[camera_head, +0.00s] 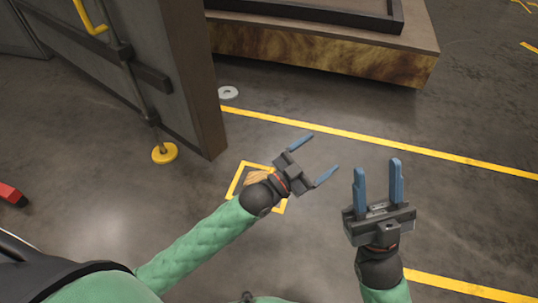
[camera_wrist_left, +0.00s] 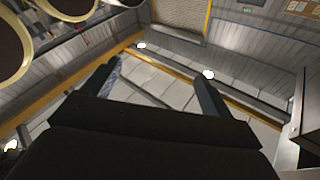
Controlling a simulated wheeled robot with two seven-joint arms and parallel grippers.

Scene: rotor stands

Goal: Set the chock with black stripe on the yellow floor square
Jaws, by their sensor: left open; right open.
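The yellow floor square (camera_head: 236,181) is an outline painted on the grey floor, partly hidden by my left wrist. An orange-brown wooden-looking block (camera_head: 257,176), probably the chock, lies inside the outline, mostly covered by my left wrist; I cannot make out a black stripe on it. My left gripper (camera_head: 314,159) is open and empty, to the right of the square, with its fingers pointing away from the block. Its spread fingers also show in the left wrist view (camera_wrist_left: 160,80), with nothing between them. My right gripper (camera_head: 377,167) is open and empty, further right.
A grey door-like panel (camera_head: 130,70) with a rod and yellow foot (camera_head: 165,153) stands at upper left. A low platform (camera_head: 320,55) is at the back. A red and black object (camera_head: 12,194) lies at the left edge. Yellow floor lines cross otherwise clear floor at right.

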